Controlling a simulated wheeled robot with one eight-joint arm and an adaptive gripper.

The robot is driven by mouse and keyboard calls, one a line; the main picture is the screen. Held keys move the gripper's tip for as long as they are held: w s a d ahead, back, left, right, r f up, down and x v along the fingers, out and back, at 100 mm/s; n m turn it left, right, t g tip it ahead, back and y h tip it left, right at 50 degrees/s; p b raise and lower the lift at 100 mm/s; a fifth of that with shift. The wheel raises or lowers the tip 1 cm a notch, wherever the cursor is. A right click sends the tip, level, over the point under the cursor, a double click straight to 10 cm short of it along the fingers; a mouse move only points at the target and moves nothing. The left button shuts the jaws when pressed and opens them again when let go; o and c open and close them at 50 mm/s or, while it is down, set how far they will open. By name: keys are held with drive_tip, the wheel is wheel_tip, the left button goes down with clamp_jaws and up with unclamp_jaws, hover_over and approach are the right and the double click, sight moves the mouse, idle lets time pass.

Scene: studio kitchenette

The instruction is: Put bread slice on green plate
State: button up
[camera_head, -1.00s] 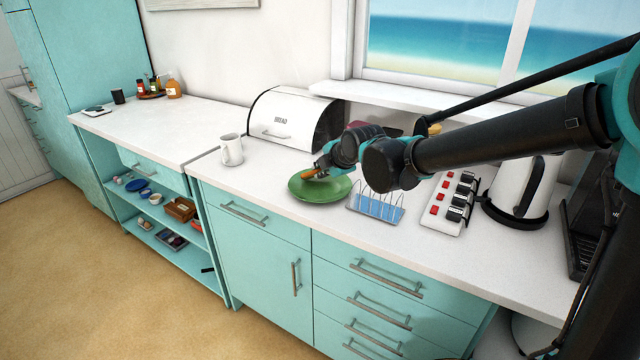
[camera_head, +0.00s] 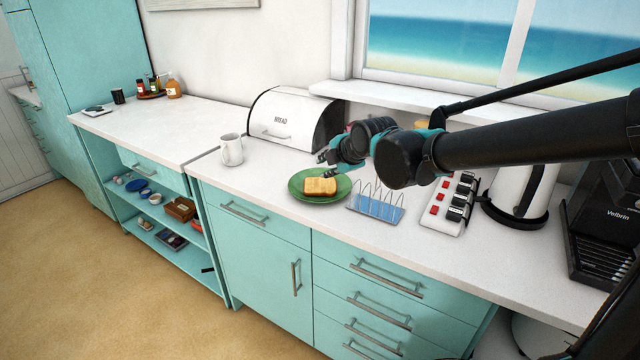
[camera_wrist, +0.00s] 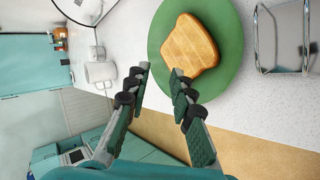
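The bread slice (camera_head: 320,186) lies flat on the green plate (camera_head: 299,194) on the white counter. In the wrist view the toasted slice (camera_wrist: 190,46) rests within the rim of the plate (camera_wrist: 233,62). My gripper (camera_head: 326,163) is just behind and above the slice, apart from it. In the wrist view my gripper (camera_wrist: 160,72) has its two fingers spread with nothing between them. The fingertip on the right of that view appears close to the slice's lower edge.
A toast rack (camera_head: 376,204) stands right of the plate, with a switch panel (camera_head: 449,203) and a kettle (camera_head: 521,190) beyond. A white mug (camera_head: 232,150) and the bread bin (camera_head: 291,120) stand to the left and behind. The counter's front strip is clear.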

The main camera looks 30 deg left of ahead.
drive_tip(key=v, duration=0.3)
drive_tip(key=shift+s+d+r, duration=0.15)
drive_tip(key=shift+d+r, duration=0.1)
wheel_tip(320, 180, up, 8)
drive_tip(key=s+d, duration=0.1)
drive_tip(key=d, duration=0.1)
idle(0.4)
drive_tip(key=shift+s, duration=0.15)
